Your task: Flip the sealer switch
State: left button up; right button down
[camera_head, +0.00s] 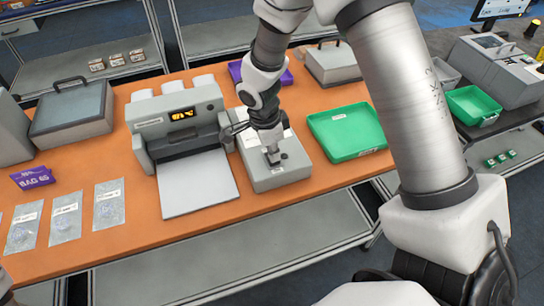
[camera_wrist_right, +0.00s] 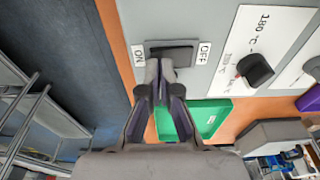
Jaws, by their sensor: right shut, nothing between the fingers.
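The sealer (camera_head: 180,122) is a grey machine with a lit orange display and a pale plate in front. Its grey control box (camera_head: 285,178) sits to the right of it. In the right wrist view the dark switch (camera_wrist_right: 172,54) lies between an ON label (camera_wrist_right: 139,61) and an OFF label (camera_wrist_right: 204,54). My right gripper (camera_head: 272,156) points down at the box. Its closed, empty fingertips (camera_wrist_right: 160,72) are at the switch, nearer the ON side and partly covering it. I cannot tell whether they touch or which way the switch tilts. My left gripper is out of view.
A black knob (camera_wrist_right: 255,70) is on the same panel. A green tray (camera_head: 345,132) stands right of the box. Labelled clear bags (camera_head: 65,220) and a purple BAG 65 box (camera_head: 32,177) lie at the left. My right arm hides part of the right side.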

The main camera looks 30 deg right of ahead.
jog(key=shift+f+b, duration=0.4)
jog(key=shift+r+p, duration=2.2)
jog(key=shift+r, duration=1.4)
